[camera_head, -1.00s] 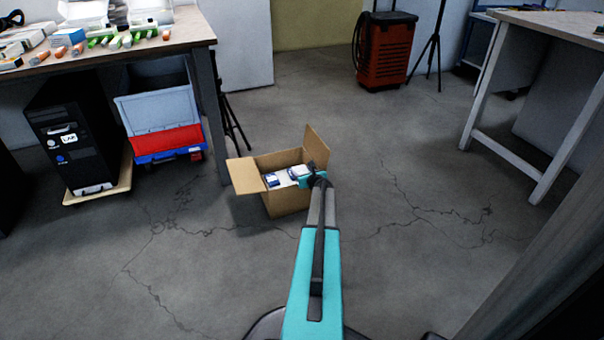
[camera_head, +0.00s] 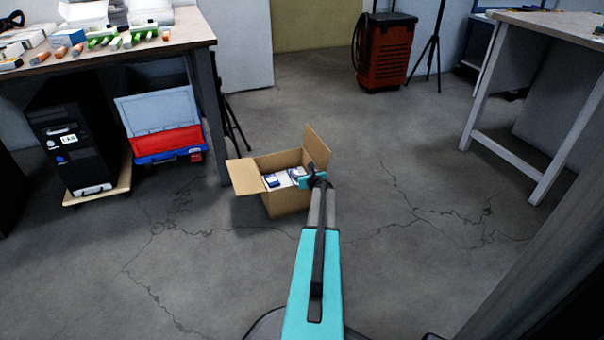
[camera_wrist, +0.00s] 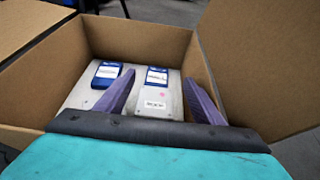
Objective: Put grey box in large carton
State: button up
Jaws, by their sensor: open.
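The large carton (camera_head: 287,204) stands on the floor with its flaps open. In the wrist view its brown walls (camera_wrist: 140,37) surround two pale grey boxes with blue-and-white labels. One grey box (camera_wrist: 152,104) lies between my gripper's fingers as seen from the wrist, and another (camera_wrist: 84,92) lies to its left. My gripper (camera_wrist: 158,95) is open, with its two purple fingers apart and pointing down into the carton. In the head view my gripper (camera_head: 312,180) is over the carton's right side, and its fingers are hidden there. I cannot tell whether the fingers touch a box.
A workbench (camera_head: 120,52) with small parts stands at the left. Under it are a black computer (camera_head: 70,140) and a blue-and-red crate (camera_head: 165,140). A red wheeled case (camera_head: 385,50) stands at the back. Another table (camera_head: 540,110) is at the right. The floor around the carton is clear.

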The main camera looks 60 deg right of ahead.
jog(key=shift+s+a+f, duration=0.1)
jog(key=shift+a+f, duration=0.1)
jog(key=shift+f, duration=0.3)
jog(key=shift+r+p, duration=0.4)
jog(key=shift+r, duration=0.05)
jog(key=p+v, duration=0.4)
jog(key=v, duration=0.8)
jog(key=shift+d+r, duration=0.15)
jog(key=shift+r, duration=0.15)
